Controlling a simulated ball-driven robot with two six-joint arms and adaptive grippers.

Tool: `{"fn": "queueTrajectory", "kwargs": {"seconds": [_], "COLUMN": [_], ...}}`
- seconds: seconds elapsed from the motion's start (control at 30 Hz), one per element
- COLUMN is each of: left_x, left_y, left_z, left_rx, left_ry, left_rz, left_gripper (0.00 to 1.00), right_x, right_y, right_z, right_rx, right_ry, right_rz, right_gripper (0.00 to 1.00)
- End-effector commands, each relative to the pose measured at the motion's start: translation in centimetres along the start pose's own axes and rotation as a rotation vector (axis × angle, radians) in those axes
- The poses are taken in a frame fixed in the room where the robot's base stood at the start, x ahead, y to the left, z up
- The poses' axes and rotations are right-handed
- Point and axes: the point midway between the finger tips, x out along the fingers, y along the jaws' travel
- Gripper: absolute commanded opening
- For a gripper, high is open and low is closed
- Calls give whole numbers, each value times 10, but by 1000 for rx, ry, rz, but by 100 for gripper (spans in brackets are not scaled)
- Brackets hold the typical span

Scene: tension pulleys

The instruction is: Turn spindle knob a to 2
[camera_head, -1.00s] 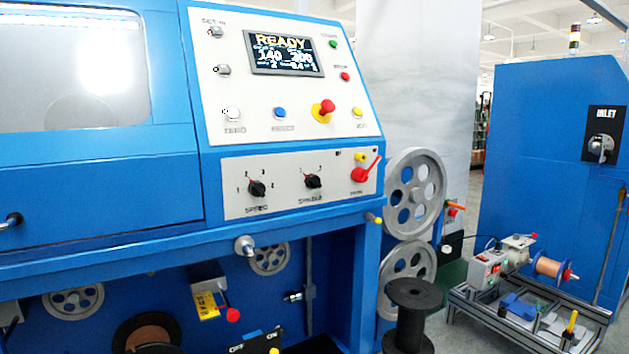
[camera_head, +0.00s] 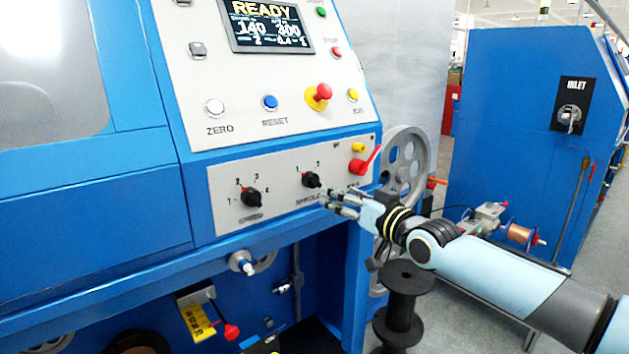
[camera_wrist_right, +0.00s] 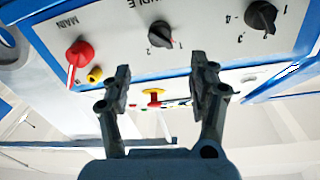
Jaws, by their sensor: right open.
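The spindle knob (camera_head: 311,180) is a small black rotary knob on the grey lower panel, with marks 1 and 2 above it. Its pointer seems to lean to the upper left, toward 1, but is small to read. In the right wrist view the same knob (camera_wrist_right: 161,34) sits beyond the fingertips, roughly centred between them. My right gripper (camera_head: 330,201) is just right of and below the knob, apart from it. In the wrist view the gripper's two dark fingers (camera_wrist_right: 163,82) are spread, with nothing between them. My left gripper is not in view.
Left of the spindle knob is the larger-scaled speed knob (camera_head: 251,197). To the right are a red main switch lever (camera_head: 365,162) and a yellow button (camera_head: 358,147). Above are push buttons, a red emergency stop (camera_head: 319,96) and a READY display (camera_head: 266,25). A black spool (camera_head: 405,278) stands below my right arm.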

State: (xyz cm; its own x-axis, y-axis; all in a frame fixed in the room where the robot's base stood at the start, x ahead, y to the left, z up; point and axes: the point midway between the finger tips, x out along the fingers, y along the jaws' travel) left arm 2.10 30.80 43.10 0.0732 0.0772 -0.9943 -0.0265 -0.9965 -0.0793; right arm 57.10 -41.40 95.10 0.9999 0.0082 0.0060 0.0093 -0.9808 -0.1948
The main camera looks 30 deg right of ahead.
Motion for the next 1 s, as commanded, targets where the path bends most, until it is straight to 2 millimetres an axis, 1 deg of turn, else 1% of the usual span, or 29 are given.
{"fn": "queueTrajectory", "kwargs": {"seconds": [0.03,0.2,0.4,0.5,0.6,0.7,0.93,0.97,1.0], "left_x": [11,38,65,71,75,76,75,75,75], "left_y": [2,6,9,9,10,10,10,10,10], "left_z": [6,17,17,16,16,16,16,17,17], "left_rx": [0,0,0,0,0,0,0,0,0], "left_ry": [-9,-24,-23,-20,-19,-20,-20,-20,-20], "left_rz": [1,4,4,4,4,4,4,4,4], "left_gripper": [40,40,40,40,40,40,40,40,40], "right_x": [6,35,72,86,94,98,99,99,99], "right_y": [1,2,2,2,2,1,1,1,1], "right_z": [7,11,10,8,6,5,4,4,4], "right_rx": [1,2,3,3,2,1,1,1,1], "right_ry": [1,0,-2,-3,-3,-3,-3,-3,-3], "right_rz": [0,2,2,3,2,2,1,1,1], "right_gripper": [60,60,60,60,60,60,60,59,53]}}
